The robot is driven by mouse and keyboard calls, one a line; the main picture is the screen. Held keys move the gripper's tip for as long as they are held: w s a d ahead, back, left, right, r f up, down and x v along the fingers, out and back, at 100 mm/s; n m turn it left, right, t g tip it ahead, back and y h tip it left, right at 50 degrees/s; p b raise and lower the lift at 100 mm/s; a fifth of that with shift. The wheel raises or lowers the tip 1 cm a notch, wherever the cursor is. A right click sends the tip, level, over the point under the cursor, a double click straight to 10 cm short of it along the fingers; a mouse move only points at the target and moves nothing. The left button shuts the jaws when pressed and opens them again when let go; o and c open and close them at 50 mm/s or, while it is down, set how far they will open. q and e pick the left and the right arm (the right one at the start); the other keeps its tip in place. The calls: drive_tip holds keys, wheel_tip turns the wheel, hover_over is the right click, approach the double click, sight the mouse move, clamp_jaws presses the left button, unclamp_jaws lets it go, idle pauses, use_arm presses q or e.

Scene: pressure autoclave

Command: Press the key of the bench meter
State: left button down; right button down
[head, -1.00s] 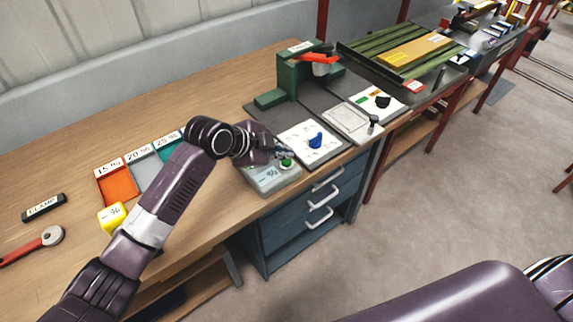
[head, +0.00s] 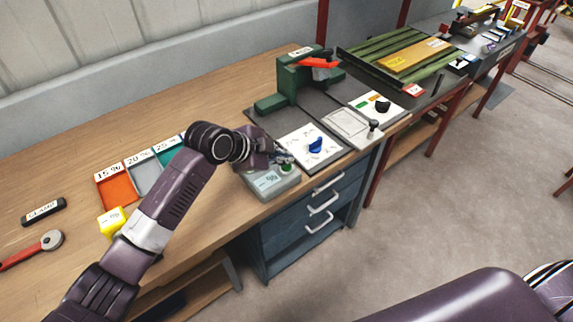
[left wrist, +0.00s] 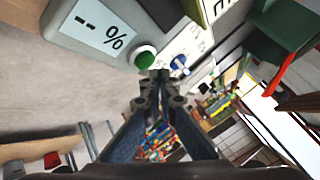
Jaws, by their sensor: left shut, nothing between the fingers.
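The bench meter (head: 266,182) is a grey box at the front edge of the wooden bench. Its display reads "-- %" and shows large in the left wrist view (left wrist: 100,28). Its round green key (head: 287,168) sits right of the display; it also shows in the left wrist view (left wrist: 145,55). My left gripper (head: 284,157) is shut and empty, its fingertips at the key in the picture. In the left wrist view the fingertips (left wrist: 152,76) appear just below the key; I cannot tell whether they touch it. My right gripper is not in view.
A white panel with a blue knob (head: 316,146) lies right of the meter. A green press with a red lever (head: 318,63) stands behind. Labelled orange, grey and teal trays (head: 117,187) and a yellow cube (head: 112,221) lie left. Blue drawers (head: 312,214) stand below.

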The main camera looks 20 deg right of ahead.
sight(285, 167)
use_arm(q)
drive_tip(key=shift+f, duration=0.1)
idle(0.3)
drive_tip(key=shift+f, duration=0.35)
drive_tip(key=shift+f+b, duration=0.45)
drive_tip(key=shift+f, duration=0.15)
idle(0.6)
drive_tip(key=shift+r, duration=0.15)
drive_tip(key=shift+r+p, duration=0.8)
drive_tip(key=shift+r, duration=0.05)
wheel_tip(285, 167, up, 5)
drive_tip(key=p, duration=0.4)
